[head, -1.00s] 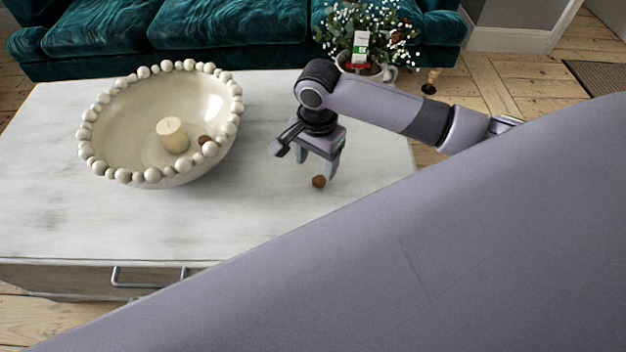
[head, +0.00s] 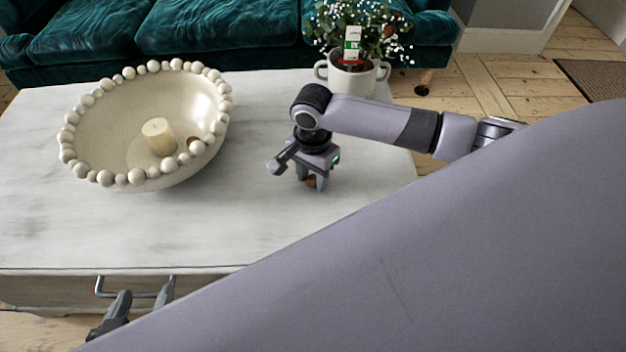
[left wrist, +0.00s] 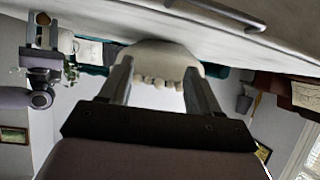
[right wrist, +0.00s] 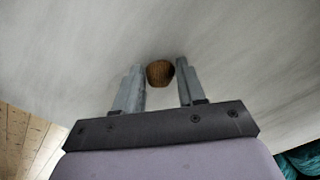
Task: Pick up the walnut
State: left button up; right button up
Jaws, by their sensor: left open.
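The walnut (head: 311,183) is small, round and brown and sits on the pale tabletop (head: 250,215). My right gripper (head: 312,183) points down over it, with a finger on each side. In the right wrist view the walnut (right wrist: 160,72) is between the fingertips, with a narrow gap to each finger. My left gripper (head: 143,298) is open and empty at the table's front edge, low in the head view. Its two fingers are spread in the left wrist view (left wrist: 157,75). My large grey arm link hides the table's right front.
A cream bowl with a beaded rim (head: 75,120) stands at the left, holding a candle (head: 158,135) and a small brown ball (head: 192,141). A potted plant (head: 352,75) stands behind my right arm. A drawer handle (head: 100,288) is close to my left gripper. A green sofa (head: 220,25) stands behind.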

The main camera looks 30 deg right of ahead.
jog(key=c, duration=0.5)
